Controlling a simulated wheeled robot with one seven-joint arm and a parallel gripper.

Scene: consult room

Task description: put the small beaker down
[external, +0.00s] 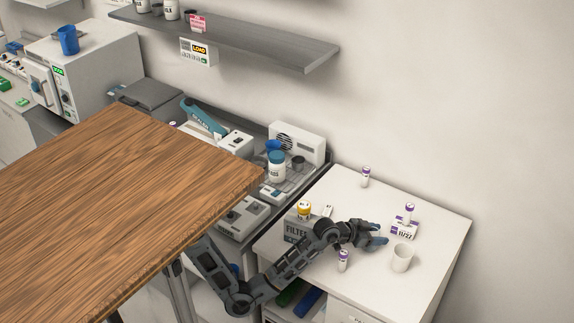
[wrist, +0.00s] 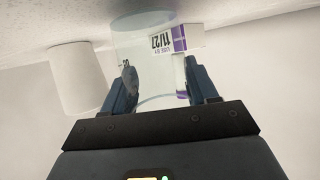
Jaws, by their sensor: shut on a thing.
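The small beaker (wrist: 146,48) is clear glass or plastic. In the wrist view, which looks upside down, it stands between the fingers of my gripper (wrist: 160,82), which is shut on its sides. Its base is close to the white counter top; I cannot tell whether they touch. In the external view my gripper (external: 375,235) is low over the white counter (external: 440,228), and the beaker is too faint to make out there.
A white cup (external: 402,257) stands close by my gripper; it also shows in the wrist view (wrist: 77,80). The counter's back right is clear.

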